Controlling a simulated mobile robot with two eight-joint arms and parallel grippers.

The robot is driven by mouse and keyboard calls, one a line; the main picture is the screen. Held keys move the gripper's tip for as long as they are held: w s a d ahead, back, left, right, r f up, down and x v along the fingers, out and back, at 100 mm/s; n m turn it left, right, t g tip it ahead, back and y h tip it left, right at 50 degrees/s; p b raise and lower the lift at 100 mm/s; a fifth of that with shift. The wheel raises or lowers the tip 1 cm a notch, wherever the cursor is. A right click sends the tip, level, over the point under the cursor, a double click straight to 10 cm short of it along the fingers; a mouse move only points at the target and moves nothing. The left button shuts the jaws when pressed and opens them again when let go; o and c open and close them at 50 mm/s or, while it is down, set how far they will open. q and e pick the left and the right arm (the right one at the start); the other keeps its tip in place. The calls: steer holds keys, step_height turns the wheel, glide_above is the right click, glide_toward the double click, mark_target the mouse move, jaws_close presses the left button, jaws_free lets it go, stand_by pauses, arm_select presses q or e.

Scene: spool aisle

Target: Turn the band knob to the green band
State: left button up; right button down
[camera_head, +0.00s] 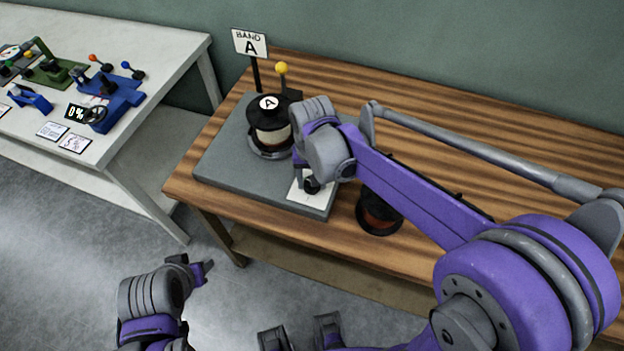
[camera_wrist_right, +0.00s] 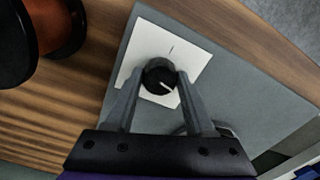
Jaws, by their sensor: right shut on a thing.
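The band knob (camera_wrist_right: 159,76) is a round black knob with a white pointer line, on a white plate (camera_wrist_right: 140,40) with a short dark mark. In the wrist view its pointer line points to the lower right, away from the mark. My right gripper (camera_wrist_right: 158,80) is shut on the knob, one finger at each side. In the head view the right wrist covers most of the white plate (camera_head: 296,196), and the knob shows dark below it. No green band is visible. My left gripper (camera_head: 203,271) is in front of the table; its finger gap is unclear.
The grey base (camera_head: 225,160) carries a black-topped spool (camera_head: 270,120) labelled A, with a yellow-ball lever (camera_head: 281,68) and "BAND A" sign (camera_head: 250,43) behind. Another dark spool (camera_head: 379,214) stands right of the base. A white table (camera_head: 150,50) with devices is left.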

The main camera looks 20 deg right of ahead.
steer(key=shift+m, duration=2.3)
steer(key=shift+c, duration=1.3)
jaws_free()
step_height(320, 180, up, 11)
steer(key=shift+f, duration=0.15)
